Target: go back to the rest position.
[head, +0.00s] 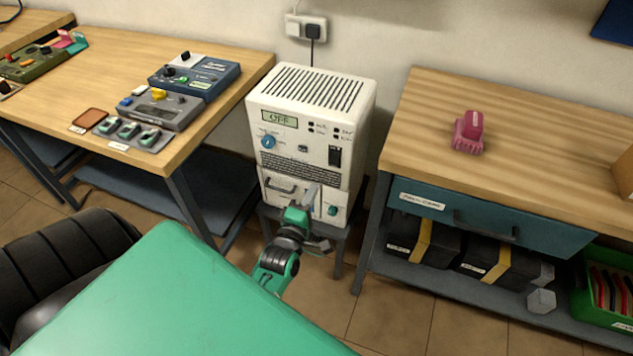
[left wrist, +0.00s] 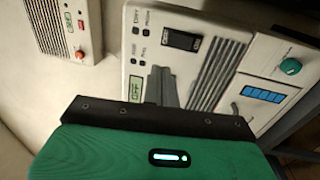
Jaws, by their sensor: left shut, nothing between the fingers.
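My left gripper (head: 312,190) is in front of the lower front of a white charger cabinet (head: 310,85), low and near its drawer handle. Its fingers are together and hold nothing. In the left wrist view the grey fingers (left wrist: 160,86) overlap the cabinet's front beside the display, which reads OFF. I cannot tell whether they touch the cabinet. My right gripper is in neither view.
The left bench (head: 217,66) carries battery testers and several small green-grey items. The right bench (head: 540,120) has a pink object (head: 468,132), a teal drawer (head: 490,228) and dark boxes below. The cabinet stands on a low grey stand between them. Tiled floor shows in front.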

